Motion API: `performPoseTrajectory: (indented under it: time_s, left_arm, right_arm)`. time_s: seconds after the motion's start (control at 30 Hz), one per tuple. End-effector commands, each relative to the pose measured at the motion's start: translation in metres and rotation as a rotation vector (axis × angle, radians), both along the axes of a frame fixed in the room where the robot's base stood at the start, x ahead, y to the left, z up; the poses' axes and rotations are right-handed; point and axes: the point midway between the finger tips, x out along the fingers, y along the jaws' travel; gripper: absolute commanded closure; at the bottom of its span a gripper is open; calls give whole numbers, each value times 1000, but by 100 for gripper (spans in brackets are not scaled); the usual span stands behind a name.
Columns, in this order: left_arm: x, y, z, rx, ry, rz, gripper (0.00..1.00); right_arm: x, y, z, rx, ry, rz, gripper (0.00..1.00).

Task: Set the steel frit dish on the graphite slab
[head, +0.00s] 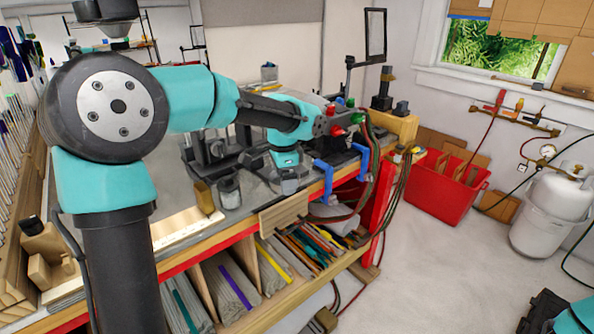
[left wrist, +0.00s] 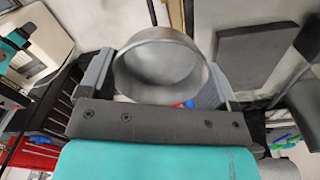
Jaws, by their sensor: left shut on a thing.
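My left gripper (head: 287,169) reaches over the workbench and points down near its front edge. It is shut on the steel frit dish (left wrist: 165,68), a round, shallow grey metal dish. In the left wrist view one finger is on each side of the dish and its hollow side shows empty. In the head view the dish is small and partly hidden by the gripper, and I cannot tell whether it touches the bench. I cannot pick out the graphite slab for certain; a dark grey square plate (left wrist: 252,55) shows right of the dish in the left wrist view. My right gripper is not in view.
A torch with red and green knobs (head: 338,120) and blue clamps (head: 323,178) stand right of my left gripper. A small grey jar (head: 229,191) and an amber block (head: 204,197) stand to its left. A black framed screen (head: 375,35) rises behind.

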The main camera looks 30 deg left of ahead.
Motion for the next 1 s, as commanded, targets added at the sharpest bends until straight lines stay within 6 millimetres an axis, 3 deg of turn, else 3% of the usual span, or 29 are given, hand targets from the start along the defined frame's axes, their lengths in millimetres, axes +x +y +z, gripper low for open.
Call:
performPoseTrajectory:
  time_s: [0.37, 1.0]
  left_arm:
    - [11, 6, -2, 1, 2, 0, 42]
    - [114, 68, -13, 0, 0, -1, 42]
  right_arm:
    - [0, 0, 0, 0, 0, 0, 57]
    - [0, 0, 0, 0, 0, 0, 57]
